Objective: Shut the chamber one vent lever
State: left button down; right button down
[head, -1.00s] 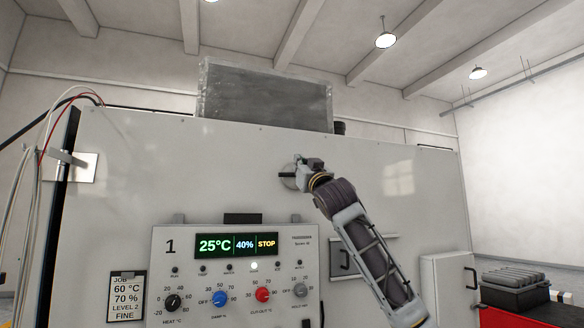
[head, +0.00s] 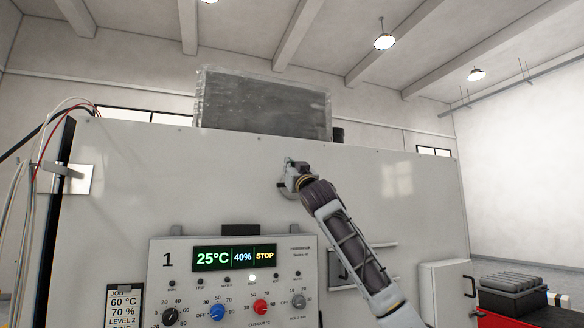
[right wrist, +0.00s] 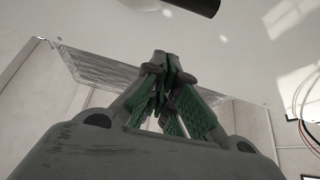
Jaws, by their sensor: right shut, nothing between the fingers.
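The chamber one (head: 120,190) is a large white cabinet with a "1" on its control panel (head: 160,285). The vent lever's round grey plate (head: 288,192) is on the front wall above the panel, mostly covered by my right gripper (head: 289,166). The lever's black handle is largely hidden, so I cannot tell its angle. My right gripper is shut and empty, in front of the plate's upper part. In the right wrist view its fingertips (right wrist: 161,62) meet, and a dark cylinder (right wrist: 190,4), perhaps the handle, shows apart from them. My left gripper is not in view.
The display (head: 234,258) reads 25°C, 40% and STOP. A job card (head: 124,305) hangs left of the panel. Cables (head: 40,150) run at the far left. A red cart with a dark case (head: 513,285) stands at right. The wall around the plate is clear.

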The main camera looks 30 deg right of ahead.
jog(key=shift+w+d+f+p, duration=0.25)
jog(key=shift+w+f, duration=0.35)
jog(key=shift+f, duration=0.15)
jog(key=shift+w+d+f+p, duration=0.1)
jog(key=shift+w+f+p, duration=0.1)
jog(key=shift+w+f, duration=0.45)
jog(key=shift+s, duration=0.1)
jog(key=shift+a+f, duration=0.1)
jog(key=shift+a, duration=0.05)
